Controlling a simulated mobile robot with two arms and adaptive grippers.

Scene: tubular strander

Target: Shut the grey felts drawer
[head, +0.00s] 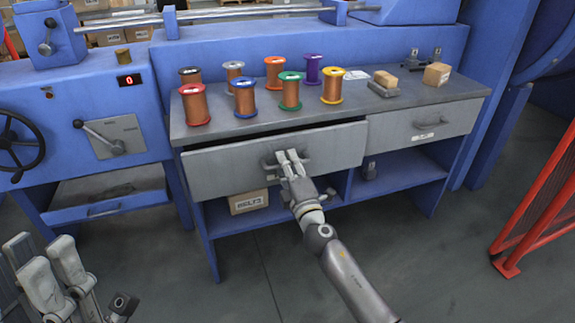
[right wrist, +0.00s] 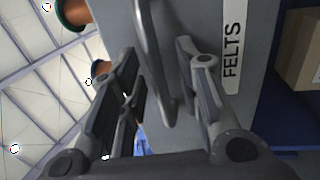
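The grey felts drawer (head: 225,168) is the left drawer under the worktop. It stands partly open, with a dark gap along its top edge. Its FELTS label (right wrist: 232,45) shows in the right wrist view. My right gripper (head: 289,157) is at the drawer front, at its handle (right wrist: 155,60). Its fingers are apart, one on either side of the handle bar, with space visible between bar and fingers. My left gripper (head: 55,275) is at the lower left, away from the drawer, its fingers apart and empty.
Several wire spools (head: 244,97) stand on the worktop (head: 400,115) above. A second grey drawer (head: 425,123) on the right is shut. A box (head: 249,201) sits on the shelf below. A red barrier (head: 540,200) stands at the right. The floor in front is clear.

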